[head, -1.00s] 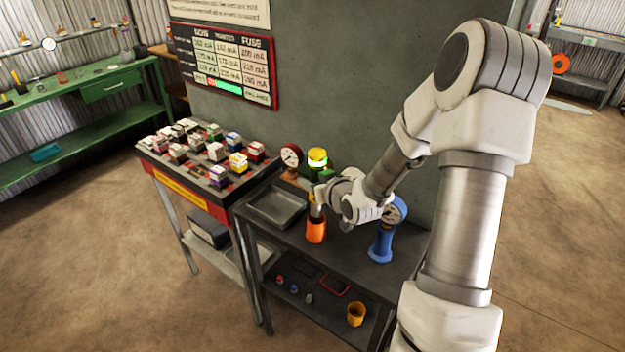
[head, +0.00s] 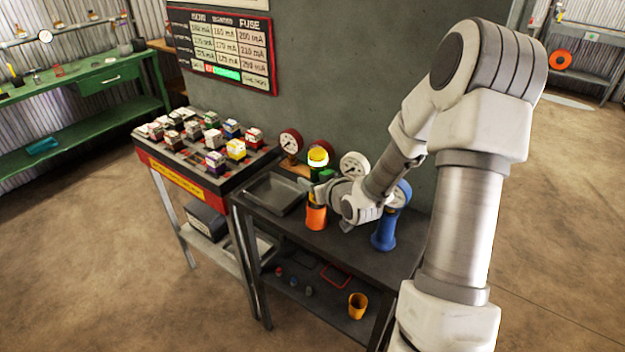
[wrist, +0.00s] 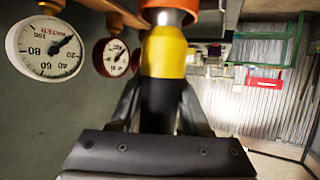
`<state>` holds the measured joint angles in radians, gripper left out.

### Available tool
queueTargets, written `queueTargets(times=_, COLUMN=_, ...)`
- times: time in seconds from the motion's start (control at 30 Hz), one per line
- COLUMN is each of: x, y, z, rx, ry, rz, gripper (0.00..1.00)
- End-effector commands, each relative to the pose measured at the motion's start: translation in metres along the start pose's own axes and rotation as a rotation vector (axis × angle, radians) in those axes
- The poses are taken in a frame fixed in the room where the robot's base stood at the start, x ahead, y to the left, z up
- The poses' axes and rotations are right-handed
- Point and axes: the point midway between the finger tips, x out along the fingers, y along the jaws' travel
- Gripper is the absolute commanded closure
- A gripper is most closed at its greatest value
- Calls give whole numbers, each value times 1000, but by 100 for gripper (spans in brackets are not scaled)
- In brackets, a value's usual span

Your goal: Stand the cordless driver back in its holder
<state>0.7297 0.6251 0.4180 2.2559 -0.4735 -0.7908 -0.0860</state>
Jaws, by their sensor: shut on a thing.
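My gripper (wrist: 160,110) is shut on the cordless driver, seen in the wrist view as a black body with a yellow band (wrist: 163,52) and a silver nose. An orange cup-shaped holder (head: 316,218) stands on the dark bench top; its orange (wrist: 205,20) also shows at the wrist view's top edge. The driver's silver nose is at the holder's mouth. I cannot tell how deep it sits. In the head view my gripper (head: 320,194) is just above the holder, and my wrist hides most of the driver.
A blue gauge stand (head: 383,236) is right of my wrist. A grey tray (head: 273,195) lies left of the holder. A yellow cup (head: 357,304) is on the lower shelf.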

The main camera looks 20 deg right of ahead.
Motion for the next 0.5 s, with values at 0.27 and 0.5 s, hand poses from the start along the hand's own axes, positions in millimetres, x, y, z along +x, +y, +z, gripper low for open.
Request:
queueTargets(times=0.27, x=2, y=0, z=3, rx=-1, ry=2, rz=0, gripper=100)
queueTargets(times=0.5, x=4, y=0, z=7, rx=-1, ry=2, rz=0, gripper=100)
